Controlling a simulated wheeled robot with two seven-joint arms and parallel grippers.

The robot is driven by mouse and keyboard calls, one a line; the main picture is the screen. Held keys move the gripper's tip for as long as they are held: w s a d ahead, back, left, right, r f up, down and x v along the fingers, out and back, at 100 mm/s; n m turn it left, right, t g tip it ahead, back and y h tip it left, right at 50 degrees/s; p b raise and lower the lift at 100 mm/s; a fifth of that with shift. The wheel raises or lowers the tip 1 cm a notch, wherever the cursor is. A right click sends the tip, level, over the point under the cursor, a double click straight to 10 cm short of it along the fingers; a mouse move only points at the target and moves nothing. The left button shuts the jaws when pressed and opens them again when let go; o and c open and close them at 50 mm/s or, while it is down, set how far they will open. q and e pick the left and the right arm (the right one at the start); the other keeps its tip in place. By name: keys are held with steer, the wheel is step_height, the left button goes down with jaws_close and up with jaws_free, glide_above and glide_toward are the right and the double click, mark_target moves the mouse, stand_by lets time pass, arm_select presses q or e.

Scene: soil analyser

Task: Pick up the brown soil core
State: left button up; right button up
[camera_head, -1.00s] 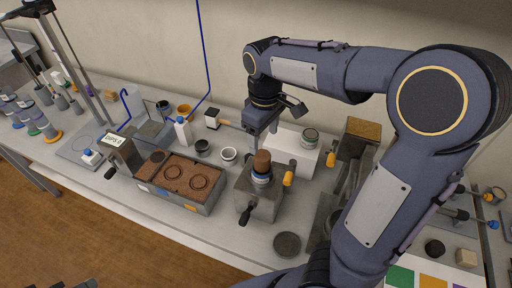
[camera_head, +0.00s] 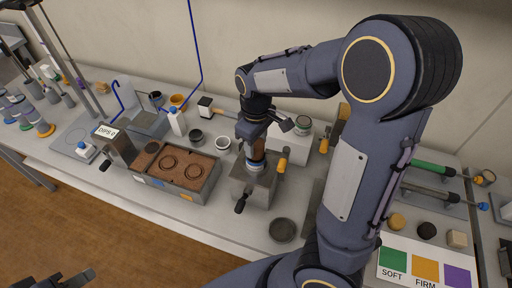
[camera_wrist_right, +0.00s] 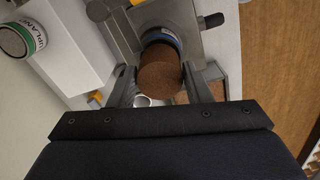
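The brown soil core (camera_head: 259,148) stands upright in a blue-and-white ring (camera_head: 256,166) on a grey metal block in the head view. My right gripper (camera_head: 254,140) is over it, pointing down, and partly hides the core. In the right wrist view the core (camera_wrist_right: 161,74) lies between the two fingers of the right gripper (camera_wrist_right: 160,72). Narrow gaps seem to show beside it, so the fingers look open around it. Part of my left gripper (camera_head: 68,282) shows at the bottom left edge, empty and far from the core.
A soil tray (camera_head: 207,186) with two ring marks stands left of the block. A yellow-handled lever (camera_head: 282,165) is close on the right. A white box with a green-labelled tin (camera_head: 303,125) stands behind. A dark round dish (camera_head: 283,230) lies in front.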

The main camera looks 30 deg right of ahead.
steer(key=c, duration=0.5)
steer(key=shift+r, duration=0.15)
